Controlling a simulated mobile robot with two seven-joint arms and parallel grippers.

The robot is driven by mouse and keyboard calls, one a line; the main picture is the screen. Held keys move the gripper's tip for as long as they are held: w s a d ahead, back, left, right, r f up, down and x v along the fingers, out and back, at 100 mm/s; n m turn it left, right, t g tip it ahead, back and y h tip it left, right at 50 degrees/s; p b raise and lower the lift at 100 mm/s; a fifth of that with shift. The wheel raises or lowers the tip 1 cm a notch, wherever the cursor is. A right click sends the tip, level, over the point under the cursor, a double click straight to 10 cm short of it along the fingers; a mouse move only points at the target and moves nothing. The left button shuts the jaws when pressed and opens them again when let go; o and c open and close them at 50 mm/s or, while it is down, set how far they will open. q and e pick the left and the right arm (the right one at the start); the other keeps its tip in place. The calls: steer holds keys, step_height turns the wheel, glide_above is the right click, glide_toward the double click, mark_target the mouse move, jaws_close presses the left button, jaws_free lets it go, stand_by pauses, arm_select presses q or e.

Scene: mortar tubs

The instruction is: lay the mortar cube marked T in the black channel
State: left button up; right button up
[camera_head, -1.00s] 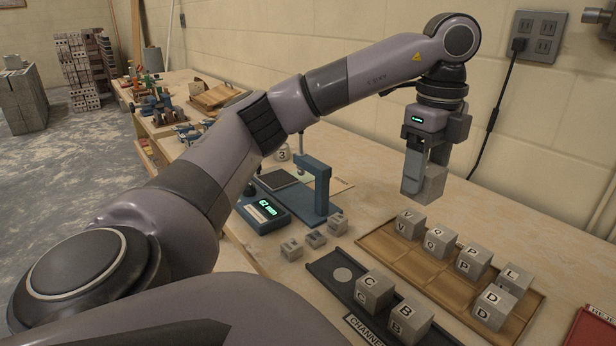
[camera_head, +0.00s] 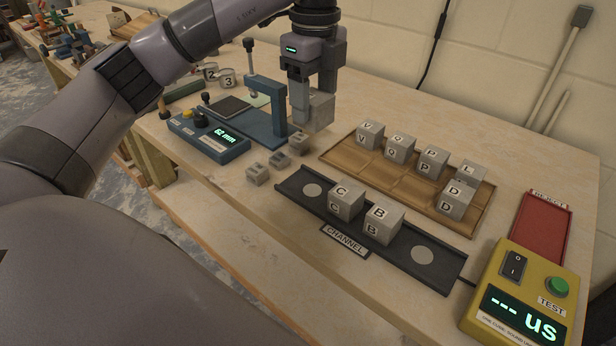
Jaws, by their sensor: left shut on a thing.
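My left gripper (camera_head: 312,105) is shut on a grey mortar cube (camera_head: 320,113), held beside the blue gauge stand and left of the wooden tray. No letter shows on the held cube's visible faces, so I cannot tell if it is the T cube. The black channel (camera_head: 445,270) lies on the bench in front. My right gripper is out of view.
The wooden tray (camera_head: 400,180) holds cubes V, Q, P, L and D. The blue gauge (camera_head: 225,140) reads 62 mm, with several small grey blocks (camera_head: 257,174) nearby. A red reject tray (camera_head: 541,228) and yellow tester (camera_head: 520,290) stand at the right.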

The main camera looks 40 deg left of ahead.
arm_select(q)
step_height(320, 180, down, 11)
steer(key=shift+f+b, duration=0.1)
steer(key=shift+b, duration=0.75)
step_height(320, 180, down, 4)
steer(key=shift+f, duration=0.2)
steer(key=shift+f, duration=0.15)
steer(key=o, duration=1.2)
steer(key=shift+o, duration=0.2)
